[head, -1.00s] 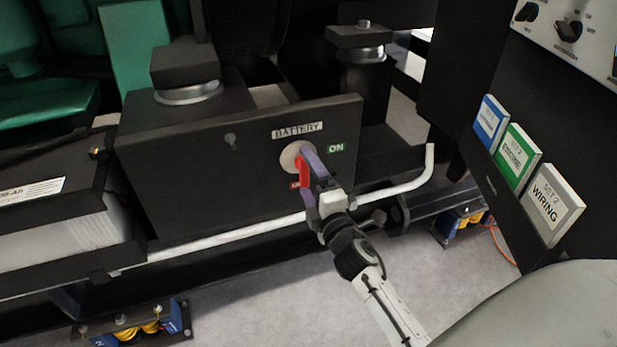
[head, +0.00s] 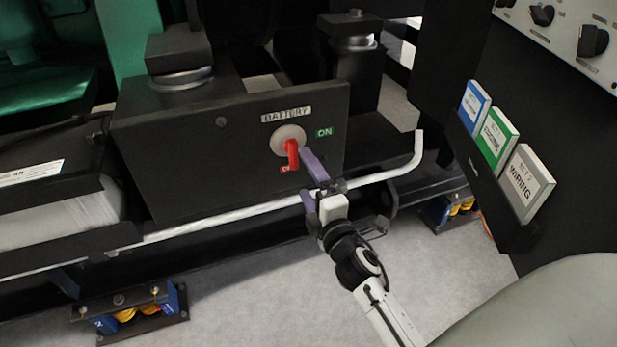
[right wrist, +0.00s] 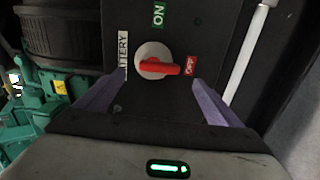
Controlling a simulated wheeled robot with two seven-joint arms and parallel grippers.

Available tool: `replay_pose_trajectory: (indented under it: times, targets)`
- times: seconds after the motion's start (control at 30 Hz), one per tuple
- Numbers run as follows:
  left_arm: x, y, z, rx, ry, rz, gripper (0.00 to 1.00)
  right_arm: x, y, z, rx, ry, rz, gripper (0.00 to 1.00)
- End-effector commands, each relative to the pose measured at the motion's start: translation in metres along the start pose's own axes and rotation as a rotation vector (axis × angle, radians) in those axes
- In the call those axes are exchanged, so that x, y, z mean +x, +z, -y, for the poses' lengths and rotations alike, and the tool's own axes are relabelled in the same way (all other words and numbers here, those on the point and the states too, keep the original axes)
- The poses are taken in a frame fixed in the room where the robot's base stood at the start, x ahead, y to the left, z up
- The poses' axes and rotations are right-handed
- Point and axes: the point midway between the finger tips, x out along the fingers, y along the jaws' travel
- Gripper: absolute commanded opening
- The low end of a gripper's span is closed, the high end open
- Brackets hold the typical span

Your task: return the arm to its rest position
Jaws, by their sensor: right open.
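My right gripper (head: 309,176) is open and empty, just in front of the black battery panel (head: 190,150) and a little to the right of the red battery switch handle (head: 291,154). Its purple fingers are apart from the handle. The handle points down at the red label, on a pale round base beside the green ON label (head: 324,132). In the right wrist view the handle (right wrist: 160,68) lies between and beyond the two fingers (right wrist: 158,100), pointing at the red OFF label (right wrist: 191,65). My left gripper is not in view.
A white rail (head: 240,212) runs below the panel and bends up at its right end, close to my right gripper. At the right, a dark cabinet holds several binders (head: 497,138) below knobs (head: 593,40). Pale floor (head: 250,270) lies open below.

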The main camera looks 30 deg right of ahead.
Motion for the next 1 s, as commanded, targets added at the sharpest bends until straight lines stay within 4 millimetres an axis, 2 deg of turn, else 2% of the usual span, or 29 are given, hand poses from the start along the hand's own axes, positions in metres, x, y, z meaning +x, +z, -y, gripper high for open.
replay_pose_trajectory:
  times: [0.27,0.37,0.47,0.6,0.7,0.8,0.93,0.97,1.0]
  targets:
    - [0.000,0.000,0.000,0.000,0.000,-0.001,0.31,-0.001,0.000,0.001,0.008,-0.003,0.000,0.88]
    - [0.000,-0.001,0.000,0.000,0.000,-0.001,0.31,-0.014,-0.001,0.013,0.094,-0.041,-0.005,0.88]
    - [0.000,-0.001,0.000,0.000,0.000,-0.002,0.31,-0.049,-0.010,0.044,0.326,-0.148,-0.012,0.88]
    - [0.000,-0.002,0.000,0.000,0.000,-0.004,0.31,-0.123,-0.038,0.097,0.774,-0.396,0.014,0.88]
    - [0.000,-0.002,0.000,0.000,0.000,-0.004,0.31,-0.173,-0.060,0.122,1.026,-0.563,0.060,0.88]
    - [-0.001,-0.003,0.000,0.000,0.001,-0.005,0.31,-0.218,-0.080,0.138,1.225,-0.714,0.119,0.88]
    - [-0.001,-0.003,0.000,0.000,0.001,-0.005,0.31,-0.275,-0.106,0.150,1.439,-0.899,0.210,0.88]
    - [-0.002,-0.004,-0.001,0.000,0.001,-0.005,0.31,-0.287,-0.112,0.149,1.481,-0.937,0.233,0.88]
    - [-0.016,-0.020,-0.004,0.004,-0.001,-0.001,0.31,-0.279,-0.108,0.130,1.461,-0.918,0.229,0.88]
